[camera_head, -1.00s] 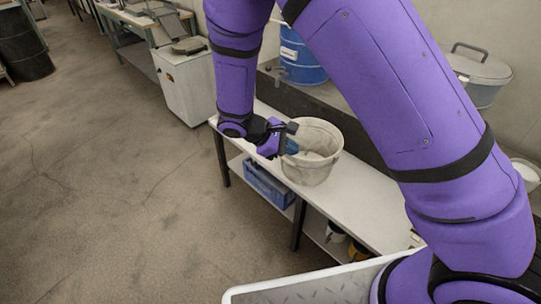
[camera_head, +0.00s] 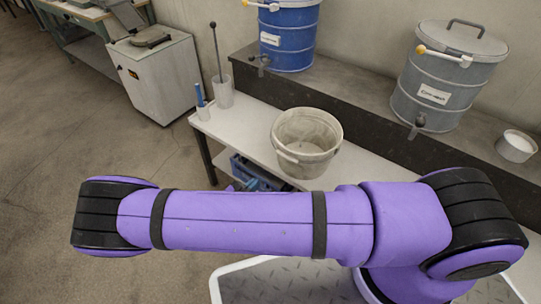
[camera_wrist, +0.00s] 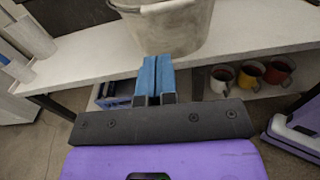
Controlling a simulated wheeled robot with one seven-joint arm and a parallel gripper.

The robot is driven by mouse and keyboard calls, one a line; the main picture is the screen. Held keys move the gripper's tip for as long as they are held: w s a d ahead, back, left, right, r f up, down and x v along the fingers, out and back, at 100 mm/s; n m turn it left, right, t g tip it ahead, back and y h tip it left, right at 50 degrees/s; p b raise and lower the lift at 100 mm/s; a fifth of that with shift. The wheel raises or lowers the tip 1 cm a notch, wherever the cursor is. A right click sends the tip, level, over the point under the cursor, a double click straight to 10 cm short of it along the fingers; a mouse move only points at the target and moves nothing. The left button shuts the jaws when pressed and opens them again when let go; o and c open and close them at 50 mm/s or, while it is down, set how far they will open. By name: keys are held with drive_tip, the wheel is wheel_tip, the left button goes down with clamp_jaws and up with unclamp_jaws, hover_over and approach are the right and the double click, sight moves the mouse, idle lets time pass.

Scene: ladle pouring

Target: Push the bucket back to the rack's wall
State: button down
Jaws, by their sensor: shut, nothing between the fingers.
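The bucket (camera_head: 306,143) is a greyish, stained pail with pale material in its bottom. It stands upright on the white rack top (camera_head: 239,124), apart from the dark raised ledge (camera_head: 343,112) behind it. In the wrist view the bucket's lower side (camera_wrist: 178,30) shows at the top centre, just beyond my gripper (camera_wrist: 158,62). My gripper's blue fingers are shut together and empty, pointing at the bucket near the rack's front edge. Whether the tips touch it, I cannot tell.
A blue drum (camera_head: 289,38) and a grey drum (camera_head: 441,80) stand on the ledge with a white bowl (camera_head: 516,146). A clear container with a ladle (camera_head: 223,90) stands at the rack's left end. Several mugs (camera_wrist: 250,73) sit on the lower shelf.

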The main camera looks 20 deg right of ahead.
approach(285, 151)
drive_tip(key=shift+n+t, duration=0.3)
drive_tip(key=x, duration=0.4)
drive_tip(key=shift+w+d+f, duration=0.1)
drive_tip(key=shift+d+f, duration=0.1)
drive_tip(key=shift+d, duration=0.15)
drive_tip(key=x, duration=0.8)
drive_tip(key=shift+w+d, duration=0.15)
drive_tip(key=shift+s+a, duration=0.25)
drive_tip(key=shift+a, duration=0.1)
drive_tip(key=v, duration=1.3)
